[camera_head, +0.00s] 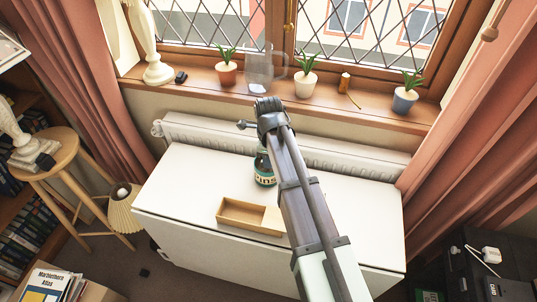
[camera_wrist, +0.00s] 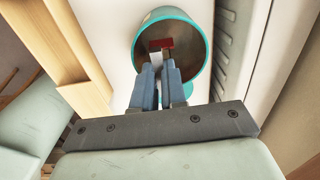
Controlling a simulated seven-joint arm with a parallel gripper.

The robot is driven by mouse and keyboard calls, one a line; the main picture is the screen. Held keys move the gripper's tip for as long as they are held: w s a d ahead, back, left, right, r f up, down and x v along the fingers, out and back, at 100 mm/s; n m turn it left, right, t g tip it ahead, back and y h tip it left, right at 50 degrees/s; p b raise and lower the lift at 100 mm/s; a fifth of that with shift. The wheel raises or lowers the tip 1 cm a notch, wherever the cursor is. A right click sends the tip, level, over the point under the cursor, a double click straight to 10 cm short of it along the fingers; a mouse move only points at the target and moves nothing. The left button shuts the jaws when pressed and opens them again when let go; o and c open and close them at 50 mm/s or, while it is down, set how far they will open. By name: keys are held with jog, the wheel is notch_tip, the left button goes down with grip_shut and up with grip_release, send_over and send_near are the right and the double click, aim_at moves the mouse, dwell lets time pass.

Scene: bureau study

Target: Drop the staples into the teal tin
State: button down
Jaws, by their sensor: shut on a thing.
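The teal tin (camera_wrist: 206,75) stands with its open top facing the wrist camera. In the head view the teal tin (camera_head: 264,180) is on the white table, partly hidden by my arm. My gripper (camera_wrist: 158,72) is shut on the staples (camera_wrist: 155,65), a small white piece with a red end. In the wrist view the staples and fingertips overlap the tin's opening; how far they reach down inside is unclear.
An open tan wooden tray (camera_head: 238,225) lies on the white table (camera_head: 185,205) in front of the tin. A radiator (camera_head: 205,132) runs behind the table. The windowsill above holds several small plants and a clear jug (camera_head: 260,70). The table's left part is clear.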

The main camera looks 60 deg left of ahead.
jog(key=c, duration=1.1)
grip_release()
notch_tip(320, 180, up, 14)
jog(key=shift+f, duration=0.15)
dwell(0.3)
